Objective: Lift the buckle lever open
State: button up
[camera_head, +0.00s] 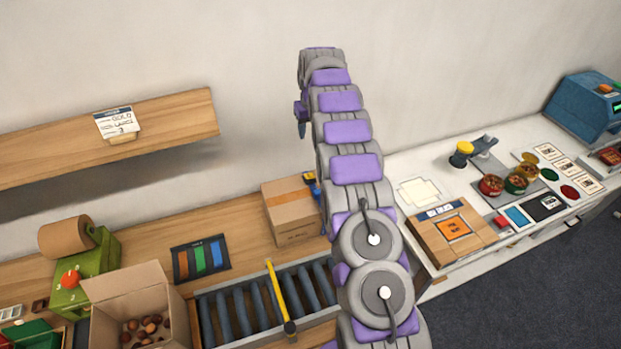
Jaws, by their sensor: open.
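I cannot make out a buckle lever for certain. A yellow bar (275,290) with a dark knob at its near end lies across the roller conveyor (210,311); I cannot tell whether it belongs to a buckle. My arm rises from the bottom centre and bends over at the top. My gripper (302,128) seems to be the small purple part hanging at the left of the arm's top, seen small against the wall. It is open, with nothing seen in it, and looks well above the bench. The arm hides part of the bench behind it.
An open carton (140,290) of chestnuts stands left of the conveyor. A taped cardboard box (291,210) stands behind it, partly hidden. A wooden shelf (170,121) juts from the wall at left. A white table (450,185) at right holds tins and cards.

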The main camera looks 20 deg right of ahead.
jog(key=s+b, duration=0.2)
jog(key=b, duration=0.1)
jog(key=t+b, duration=0.3)
jog(key=b, duration=0.4)
send_near(310, 173)
jog(key=b+x, duration=0.2)
jog(key=x, duration=0.6)
jog(key=shift+f+b, duration=0.2)
jog(key=shift+b, duration=0.15)
jog(key=shift+c, duration=0.3)
